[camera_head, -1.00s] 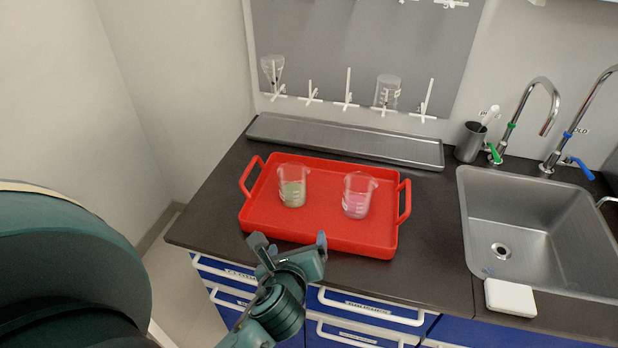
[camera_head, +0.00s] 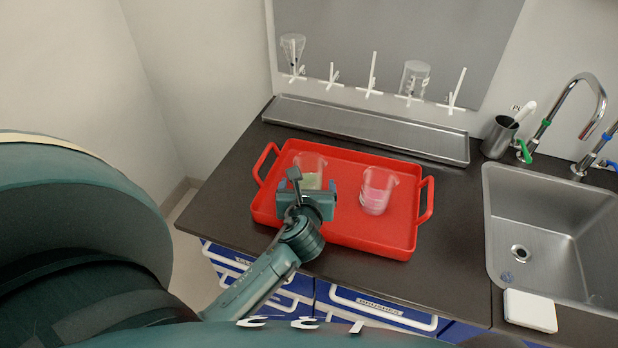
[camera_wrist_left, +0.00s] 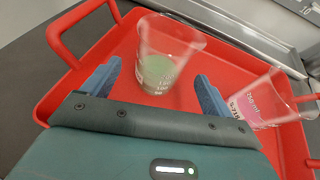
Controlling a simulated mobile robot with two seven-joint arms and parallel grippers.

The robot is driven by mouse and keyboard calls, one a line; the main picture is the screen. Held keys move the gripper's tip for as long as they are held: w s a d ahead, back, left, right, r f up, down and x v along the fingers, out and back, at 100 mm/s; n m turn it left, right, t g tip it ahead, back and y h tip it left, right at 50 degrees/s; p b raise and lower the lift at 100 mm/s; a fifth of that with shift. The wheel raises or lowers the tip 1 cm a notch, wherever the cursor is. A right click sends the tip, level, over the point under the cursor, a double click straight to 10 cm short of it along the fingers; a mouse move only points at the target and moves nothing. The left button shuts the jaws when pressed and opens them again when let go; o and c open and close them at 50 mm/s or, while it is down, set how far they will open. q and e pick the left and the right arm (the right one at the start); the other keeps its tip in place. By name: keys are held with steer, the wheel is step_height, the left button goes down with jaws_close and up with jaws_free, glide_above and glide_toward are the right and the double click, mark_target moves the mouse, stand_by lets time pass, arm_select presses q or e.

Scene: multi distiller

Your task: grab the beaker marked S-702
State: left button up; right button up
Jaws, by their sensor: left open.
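A clear beaker with green contents (camera_head: 309,162) stands upright at the left of a red tray (camera_head: 375,246). In the left wrist view the green beaker (camera_wrist_left: 168,55) is framed between the two blue fingers of my left gripper (camera_wrist_left: 158,72). A second beaker with pink contents (camera_head: 378,190) stands to its right; it also shows in the wrist view (camera_wrist_left: 262,102) with "250 ml" print. I cannot read an S-702 mark on either. My left gripper (camera_head: 308,193) is open and empty, over the tray, partly hiding the green beaker. My right gripper is out of view.
A long metal tray (camera_head: 365,127) lies behind the red tray, below a drying rack with glassware (camera_head: 414,80). A dark cup (camera_head: 498,137) and a sink (camera_head: 535,225) are at the right. A white block (camera_head: 530,310) sits at the sink's front edge.

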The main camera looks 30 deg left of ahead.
mark_target(308, 182)
arm_select(q)
steer(key=x, duration=0.5)
steer(key=shift+r, duration=0.15)
steer(key=shift+d, duration=0.1)
steer(key=c, duration=1)
steer(key=shift+c, duration=0.9)
steer(key=shift+r, duration=0.1)
